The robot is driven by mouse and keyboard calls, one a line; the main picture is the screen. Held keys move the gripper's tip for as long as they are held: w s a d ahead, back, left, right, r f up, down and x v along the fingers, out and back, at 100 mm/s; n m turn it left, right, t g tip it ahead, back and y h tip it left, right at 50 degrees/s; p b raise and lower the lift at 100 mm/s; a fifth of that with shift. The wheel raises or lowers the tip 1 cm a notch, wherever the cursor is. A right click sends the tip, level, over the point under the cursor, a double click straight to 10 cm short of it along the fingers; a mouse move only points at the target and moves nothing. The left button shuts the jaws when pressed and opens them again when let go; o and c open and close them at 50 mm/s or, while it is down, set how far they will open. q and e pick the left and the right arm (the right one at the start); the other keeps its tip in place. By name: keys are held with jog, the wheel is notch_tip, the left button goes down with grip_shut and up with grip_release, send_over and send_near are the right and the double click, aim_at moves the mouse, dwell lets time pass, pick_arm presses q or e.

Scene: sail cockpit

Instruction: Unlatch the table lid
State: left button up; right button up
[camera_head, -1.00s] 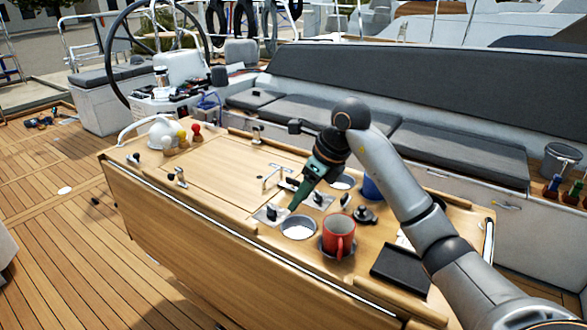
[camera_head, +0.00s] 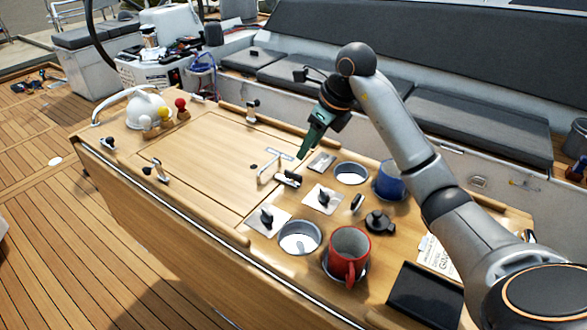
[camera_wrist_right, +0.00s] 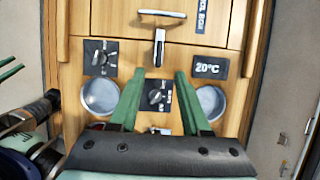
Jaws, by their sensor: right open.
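The table lid (camera_head: 205,150) is a flat wooden panel in the table top, lying closed. A metal handle (camera_head: 266,164) stands at its right edge, and it shows at the top of the wrist view (camera_wrist_right: 162,14). Beside the handle is a small dark and metal latch (camera_head: 288,178), pointing away from the handle in the wrist view (camera_wrist_right: 159,47). My right gripper (camera_head: 304,156), with green fingers, is open and empty above the table near the latch. In the wrist view its fingertips (camera_wrist_right: 158,76) spread on either side below the latch, not touching it. My left gripper is out of view.
Black rotary knobs (camera_head: 267,216) (camera_head: 323,197) sit right of the lid among cup holders (camera_head: 300,238). A red mug (camera_head: 348,254), a blue mug (camera_head: 390,181) and a dark tablet (camera_head: 425,295) stand further right. A white kettle (camera_head: 148,109) is at the far left.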

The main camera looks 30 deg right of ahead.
aim_at(294, 173)
jog(key=p+x, duration=0.1)
jog(key=x, duration=1)
jog(key=shift+f, duration=0.25)
grip_shut()
